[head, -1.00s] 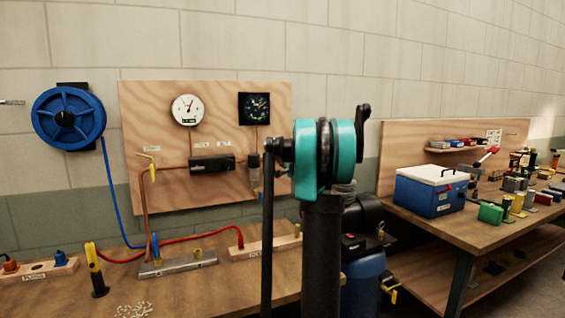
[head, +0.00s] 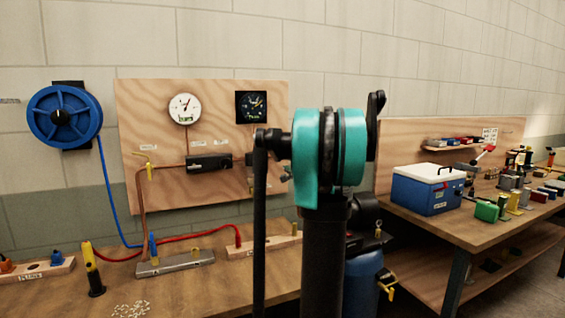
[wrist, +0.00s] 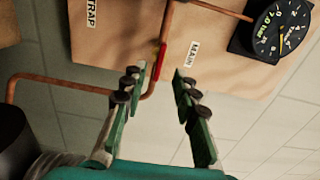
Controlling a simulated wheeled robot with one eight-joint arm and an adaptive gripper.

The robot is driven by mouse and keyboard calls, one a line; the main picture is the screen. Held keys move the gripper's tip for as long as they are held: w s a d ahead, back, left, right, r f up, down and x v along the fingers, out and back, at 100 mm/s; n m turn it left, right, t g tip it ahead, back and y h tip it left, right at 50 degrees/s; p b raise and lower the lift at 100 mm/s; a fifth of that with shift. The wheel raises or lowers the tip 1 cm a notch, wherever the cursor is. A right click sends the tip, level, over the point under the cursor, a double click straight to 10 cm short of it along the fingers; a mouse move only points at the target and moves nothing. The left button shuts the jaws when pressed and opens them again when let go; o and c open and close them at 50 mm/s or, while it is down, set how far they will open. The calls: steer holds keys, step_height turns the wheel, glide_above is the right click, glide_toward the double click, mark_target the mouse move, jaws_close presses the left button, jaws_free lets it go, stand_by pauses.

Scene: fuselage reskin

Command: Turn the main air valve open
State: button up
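In the wrist view, a small valve with a red lever (wrist: 160,62) and a bit of yellow sits on a copper pipe at the edge of a wooden board. A label reading MAIN (wrist: 192,53) is beside it. My gripper (wrist: 157,78) is open, with its green, dark-padded fingers on either side of the lever's lower end in the picture. Nothing is held, and I cannot tell if the fingers touch the valve. In the head view my arm covers the board's right edge; my gripper and this valve cannot be made out there.
The wooden board (head: 215,95) carries a white gauge (head: 184,108), a black gauge (head: 251,106) and a yellow-handled fitting (head: 148,165). Below is a bench (head: 190,285) with a red hose. A blue hose reel (head: 64,115) hangs left. A blue cooler (head: 426,196) stands right.

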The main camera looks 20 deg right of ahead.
steer(key=s, duration=0.3)
steer(key=shift+s, duration=0.4)
